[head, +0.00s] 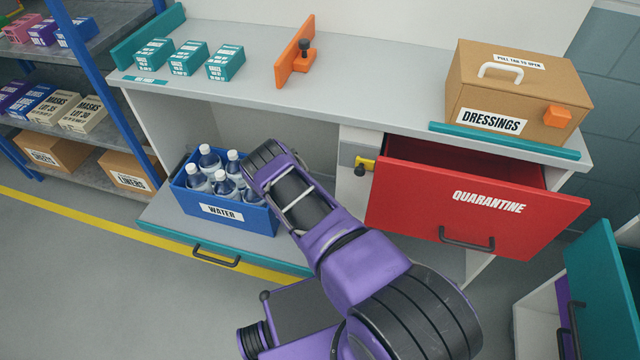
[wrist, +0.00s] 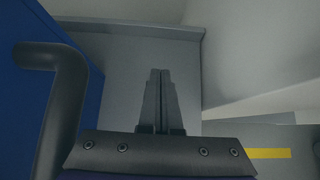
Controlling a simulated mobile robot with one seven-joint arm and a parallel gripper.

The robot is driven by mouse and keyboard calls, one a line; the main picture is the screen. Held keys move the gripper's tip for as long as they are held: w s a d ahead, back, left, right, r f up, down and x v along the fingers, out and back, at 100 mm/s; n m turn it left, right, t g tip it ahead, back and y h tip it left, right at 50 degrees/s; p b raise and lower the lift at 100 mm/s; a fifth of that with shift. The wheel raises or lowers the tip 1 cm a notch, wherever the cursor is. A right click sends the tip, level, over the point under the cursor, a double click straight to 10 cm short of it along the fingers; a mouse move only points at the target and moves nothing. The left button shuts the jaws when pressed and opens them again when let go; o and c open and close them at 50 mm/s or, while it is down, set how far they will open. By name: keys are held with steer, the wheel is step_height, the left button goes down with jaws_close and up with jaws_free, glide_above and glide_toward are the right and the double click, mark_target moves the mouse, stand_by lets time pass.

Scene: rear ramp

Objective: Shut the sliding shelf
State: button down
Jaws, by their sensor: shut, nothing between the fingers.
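The sliding shelf (head: 268,246) is the low grey board with a teal front edge, pulled out of the bench's left opening. Its black bar handle (head: 217,255) is on the front. A blue crate marked WATER (head: 235,216) stands on it with several bottles. In the head view my arm reaches to the crate's right side, and its wrist hides my fingers. In the wrist view my gripper (wrist: 160,75) is shut and empty over a grey surface (wrist: 195,85), apparently the shelf. A blue wall, likely the crate's (wrist: 50,85), and a dark curved handle (wrist: 62,100) are at left.
A red QUARANTINE drawer (head: 410,205) stands open right of my arm. A teal drawer front (head: 600,280) juts out at lower right. A DRESSINGS box (head: 515,95) sits on the worktop. A blue-posted rack (head: 100,75) is at left. Floor in front of the shelf is clear.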

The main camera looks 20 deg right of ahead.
mark_target(322, 179)
steer(key=b+x, duration=0.4)
steer(key=x, duration=0.3)
steer(key=shift+s+f, duration=0.1)
steer(key=shift+f, duration=0.15)
steer(key=shift+w+d+b, duration=0.7)
steer(key=shift+w+b, duration=0.25)
steer(key=shift+w, duration=0.1)
steer(key=shift+w+d+r+b, duration=0.3)
steer(key=shift+w+d+b, duration=0.2)
steer(key=shift+w+b, duration=0.15)
